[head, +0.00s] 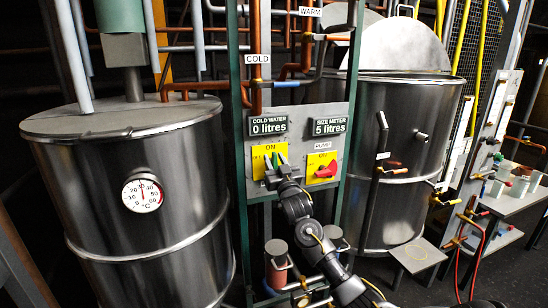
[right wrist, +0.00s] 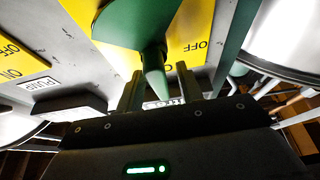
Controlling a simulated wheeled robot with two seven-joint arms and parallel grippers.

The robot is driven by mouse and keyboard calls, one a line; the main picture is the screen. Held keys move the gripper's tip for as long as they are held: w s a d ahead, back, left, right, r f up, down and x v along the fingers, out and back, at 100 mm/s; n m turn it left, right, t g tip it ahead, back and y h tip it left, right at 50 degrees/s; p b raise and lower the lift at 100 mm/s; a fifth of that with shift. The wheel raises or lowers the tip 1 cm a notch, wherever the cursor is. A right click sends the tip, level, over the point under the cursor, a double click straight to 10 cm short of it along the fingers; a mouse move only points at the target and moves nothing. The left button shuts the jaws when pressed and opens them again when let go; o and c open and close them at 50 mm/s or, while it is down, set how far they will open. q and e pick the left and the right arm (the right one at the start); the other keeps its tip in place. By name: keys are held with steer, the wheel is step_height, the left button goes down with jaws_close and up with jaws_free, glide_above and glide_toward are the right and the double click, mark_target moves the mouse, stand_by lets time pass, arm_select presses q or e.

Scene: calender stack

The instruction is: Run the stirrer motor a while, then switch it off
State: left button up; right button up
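A green rotary switch (head: 275,160) sits on a yellow ON/OFF plate (head: 258,163) on the control panel. My right gripper (head: 278,169) is right in front of it and hides part of it. In the right wrist view, the green switch (right wrist: 140,30) reaches down between the two open fingers (right wrist: 158,88), with gaps visible on both sides. I cannot tell its exact setting. A green motor-like housing (head: 123,46) stands on a shaft above the left steel tank (head: 130,215); whether it turns cannot be told. My left gripper is not in view.
A red switch (head: 326,170) on a second yellow plate, labelled PUMP, is just right of my gripper. Displays above read 0 litres (head: 269,127) and 5 litres (head: 330,127). A second tank (head: 400,110) stands right, with pipes and valves around. A dial thermometer (head: 142,195) is on the left tank.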

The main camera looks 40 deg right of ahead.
steer(key=shift+w, duration=0.2)
jaws_close()
